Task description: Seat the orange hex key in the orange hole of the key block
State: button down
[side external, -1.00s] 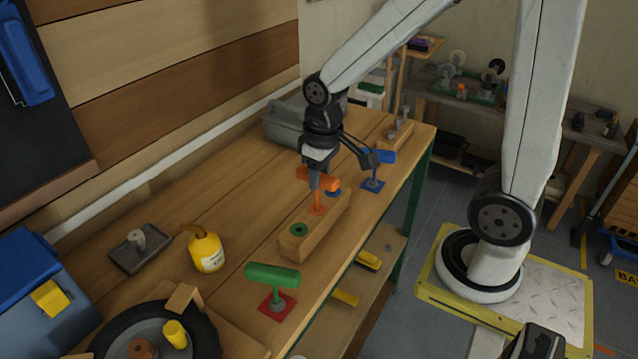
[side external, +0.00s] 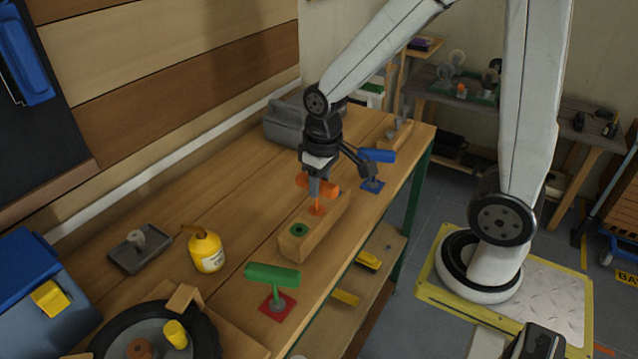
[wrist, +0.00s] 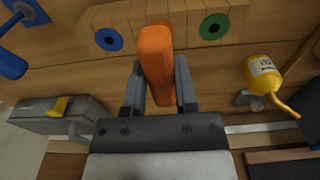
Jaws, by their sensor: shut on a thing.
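The orange hex key (side external: 317,188) has a thick orange T-handle and stands upright over the middle of the wooden key block (side external: 302,242). Its shank meets the orange-ringed hole (side external: 317,210); how deep it sits is hard to tell. My gripper (side external: 315,183) is shut on the orange handle from above. In the wrist view the orange handle (wrist: 155,60) lies between my two fingers (wrist: 160,90) and hides the orange hole. The block's green-ringed hole (wrist: 214,27) and blue-ringed hole (wrist: 109,40) show empty on either side.
A green T-handle key (side external: 273,277) stands on a red pad at the front. A blue T-handle key (side external: 376,157) stands on a blue pad behind the block. A yellow bottle (side external: 206,252) and a grey tray (side external: 140,250) lie left of the block.

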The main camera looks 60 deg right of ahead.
jog(key=shift+f, duration=1.3)
dwell(0.5)
jog(key=shift+c, duration=1.6)
grip_release()
jog(key=shift+r, duration=0.15)
jog(key=shift+s+r, duration=0.15)
jog(key=shift+r, duration=1.75)
jog(key=shift+s+r, duration=0.1)
jog(key=shift+r, duration=1.75)
